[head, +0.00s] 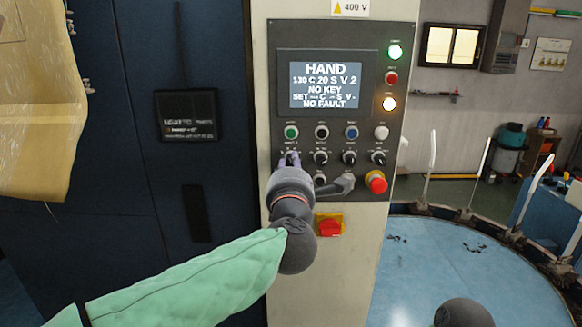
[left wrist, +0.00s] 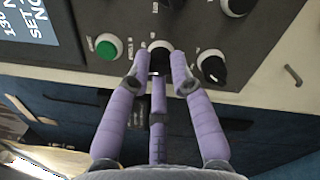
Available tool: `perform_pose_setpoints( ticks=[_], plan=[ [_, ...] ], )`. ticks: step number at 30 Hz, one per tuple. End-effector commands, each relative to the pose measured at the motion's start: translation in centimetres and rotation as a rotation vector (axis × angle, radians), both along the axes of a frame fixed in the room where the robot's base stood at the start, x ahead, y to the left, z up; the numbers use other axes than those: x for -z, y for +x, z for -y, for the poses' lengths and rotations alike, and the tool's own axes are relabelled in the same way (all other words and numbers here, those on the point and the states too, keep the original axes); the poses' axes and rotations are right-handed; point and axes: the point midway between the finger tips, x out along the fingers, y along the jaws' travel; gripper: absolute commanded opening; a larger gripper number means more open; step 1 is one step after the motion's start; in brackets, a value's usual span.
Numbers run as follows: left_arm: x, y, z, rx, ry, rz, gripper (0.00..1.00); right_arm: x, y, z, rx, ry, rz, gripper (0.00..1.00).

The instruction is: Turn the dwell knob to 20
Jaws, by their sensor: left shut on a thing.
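The control panel (head: 300,40) carries a row of black knobs under a row of buttons. My left gripper (head: 291,163), with purple fingers, is at the leftmost knob of that row, just below the green button (head: 291,132). In the left wrist view its fingers (left wrist: 160,75) are shut around this black knob (left wrist: 160,55), which they partly cover. The labels are too small to tell which knob is dwell. The screen (head: 325,85) reads HAND, 130 C 20 S V 2, NO KEY, a SET line with dashes, and NO FAULT.
Other knobs (head: 349,157) stand close to the right. A black knob (left wrist: 212,68) sits beside the fingers in the left wrist view. A red emergency button (head: 376,182) and a red switch on yellow (head: 330,227) are nearby. A round blue table (head: 450,265) stands at right.

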Motion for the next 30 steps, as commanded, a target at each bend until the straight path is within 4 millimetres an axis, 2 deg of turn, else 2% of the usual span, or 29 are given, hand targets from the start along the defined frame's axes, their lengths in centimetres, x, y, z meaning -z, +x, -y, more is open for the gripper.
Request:
perform_pose_setpoints(
  ticks=[1,2,3,4,13,17,20,30],
  plan=[
    [0.2,0.0,0.1,0.002,0.002,-0.002,0.0,0.0,0.0,0.0,0.0,0.0,0.0,0.47],
    [0.2,0.0,0.1,0.002,0.002,-0.002,0.31,0.0,0.0,0.0,0.0,0.0,0.0,0.47],
    [0.2,0.0,0.1,0.002,0.002,-0.002,0.42,0.0,0.0,0.0,0.0,0.0,0.0,0.47],
    [0.2,0.0,0.1,0.002,0.002,-0.002,0.46,0.0,0.0,0.0,0.0,0.0,0.0,0.47],
    [0.0,0.0,0.0,0.001,0.001,-0.001,0.46,0.0,0.0,0.0,0.0,0.0,0.0,0.47],
    [0.0,-0.7,0.0,0.002,0.001,0.001,0.46,0.0,0.0,0.0,0.0,0.0,0.0,0.47],
    [0.1,-1.9,0.1,0.003,0.001,0.001,0.46,0.0,0.0,0.0,0.0,0.0,0.0,0.47],
    [0.5,-8.5,0.0,0.004,0.0,0.001,0.46,0.0,0.0,0.0,0.0,0.0,0.0,0.47]
  ],
)
